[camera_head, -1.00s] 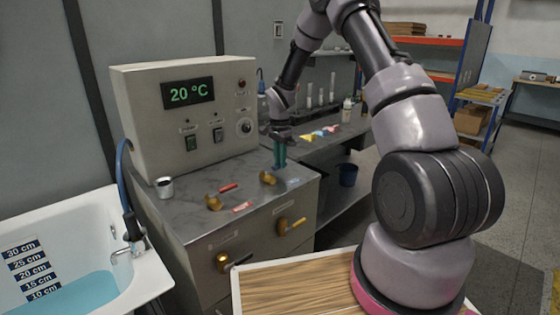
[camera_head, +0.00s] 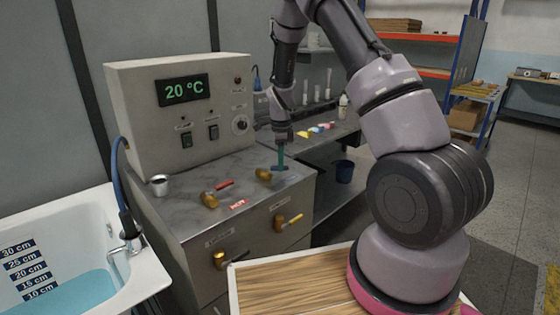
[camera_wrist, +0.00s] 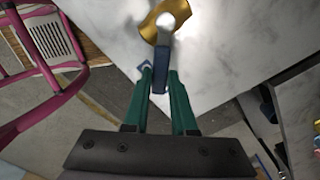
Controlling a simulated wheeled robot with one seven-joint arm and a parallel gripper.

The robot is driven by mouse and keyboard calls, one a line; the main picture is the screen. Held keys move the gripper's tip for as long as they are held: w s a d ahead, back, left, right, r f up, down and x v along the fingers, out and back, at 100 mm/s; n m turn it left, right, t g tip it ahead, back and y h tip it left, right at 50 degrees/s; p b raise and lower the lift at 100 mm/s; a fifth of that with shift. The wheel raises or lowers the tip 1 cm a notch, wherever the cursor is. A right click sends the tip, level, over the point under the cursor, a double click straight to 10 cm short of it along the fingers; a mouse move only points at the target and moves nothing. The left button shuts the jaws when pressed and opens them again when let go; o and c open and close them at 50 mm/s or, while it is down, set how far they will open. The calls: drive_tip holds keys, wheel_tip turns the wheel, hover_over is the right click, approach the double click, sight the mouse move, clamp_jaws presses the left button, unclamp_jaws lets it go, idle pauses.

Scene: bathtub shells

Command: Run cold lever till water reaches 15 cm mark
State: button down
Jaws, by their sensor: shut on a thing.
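The cold lever is a brass valve (camera_head: 264,175) with a blue handle (camera_wrist: 161,78) on the grey counter top. My gripper (camera_wrist: 161,82) has green fingers, one on each side of the blue handle, and is shut on it. In the head view my gripper (camera_head: 281,155) points down at the counter's right part. The tub (camera_head: 150,277) at the left holds blue water (camera_head: 80,292). The water's edge lies close to the 10 cm label (camera_head: 41,291), below the 15 cm label (camera_head: 34,281); the exact level is hard to read.
A second brass valve (camera_head: 209,200) with a red handle (camera_head: 224,184) stands left of the cold one. A metal cup (camera_head: 159,185) stands near the control box (camera_head: 150,120), which reads 20 °C. Two more valves are on the cabinet front. The tub spout (camera_head: 118,250) is at its right rim.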

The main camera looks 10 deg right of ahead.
drive_tip(key=s+m, duration=0.1)
drive_tip(key=m, duration=0.1)
drive_tip(key=s+a+m, duration=0.1)
drive_tip(key=m, duration=0.1)
drive_tip(key=shift+s+m, duration=0.1)
drive_tip(key=shift+m, duration=0.2)
drive_tip(key=shift+s+a+m, duration=0.3)
drive_tip(key=shift+m, duration=0.5)
drive_tip(key=shift+s+a+m, duration=0.25)
drive_tip(key=shift+a+m, duration=0.1)
drive_tip(key=shift+m, duration=0.45)
drive_tip(key=shift+s+a+m, duration=0.3)
drive_tip(key=shift+m, duration=0.5)
drive_tip(key=c, duration=0.7)
unclamp_jaws()
wheel_tip(320, 180, up, 11)
drive_tip(key=shift+f, duration=0.1)
